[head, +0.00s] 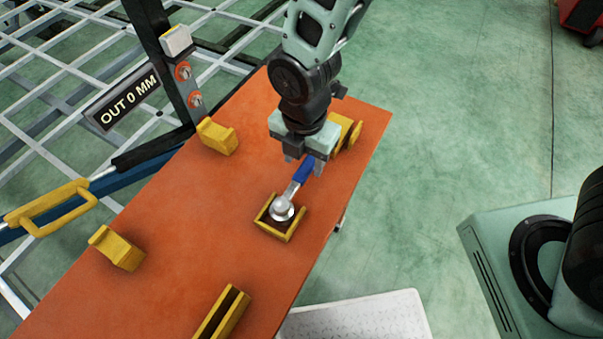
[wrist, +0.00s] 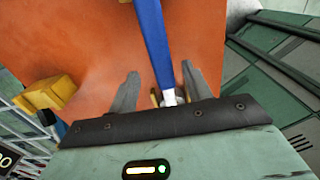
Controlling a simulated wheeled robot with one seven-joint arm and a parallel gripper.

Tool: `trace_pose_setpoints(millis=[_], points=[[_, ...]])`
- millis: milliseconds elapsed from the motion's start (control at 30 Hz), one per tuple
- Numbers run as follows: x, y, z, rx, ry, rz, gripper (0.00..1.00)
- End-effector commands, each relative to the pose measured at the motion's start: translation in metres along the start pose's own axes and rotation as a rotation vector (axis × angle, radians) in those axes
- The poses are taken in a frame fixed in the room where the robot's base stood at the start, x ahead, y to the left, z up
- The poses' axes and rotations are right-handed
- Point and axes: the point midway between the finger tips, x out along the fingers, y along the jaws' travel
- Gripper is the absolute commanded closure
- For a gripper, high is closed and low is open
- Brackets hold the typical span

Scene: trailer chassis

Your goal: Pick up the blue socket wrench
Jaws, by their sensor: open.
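The blue socket wrench (head: 301,176) has a blue handle and a silver shaft and head. In the head view its round head rests at a yellow U-shaped holder (head: 262,218) on the orange board, and its handle points up and right toward my gripper (head: 304,163). In the wrist view the blue handle (wrist: 152,40) runs between the two grey fingertips of my gripper (wrist: 159,82), with a gap on each side. My gripper is open around the handle. The wrench's head is mostly hidden behind the gripper body in the wrist view.
The orange board (head: 190,230) carries several other yellow holders, including one at the front (head: 221,315) and one behind my gripper (head: 345,132). A metal frame with a sign reading "OUT 0 MM" (head: 128,98) stands at the left.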

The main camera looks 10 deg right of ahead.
Motion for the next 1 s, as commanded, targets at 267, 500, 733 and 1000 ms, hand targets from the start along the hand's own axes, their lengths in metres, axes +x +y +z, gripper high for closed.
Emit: trace_pose_setpoints(millis=[267,500,733,1000], points=[[0.037,-0.004,-0.003,-0.001,0.000,-0.002,0.51],[0.042,-0.004,-0.003,0.000,0.000,0.000,0.51],[0.042,-0.004,-0.003,0.000,0.000,0.000,0.95],[0.041,-0.003,-0.003,0.000,0.000,0.001,1.00]])
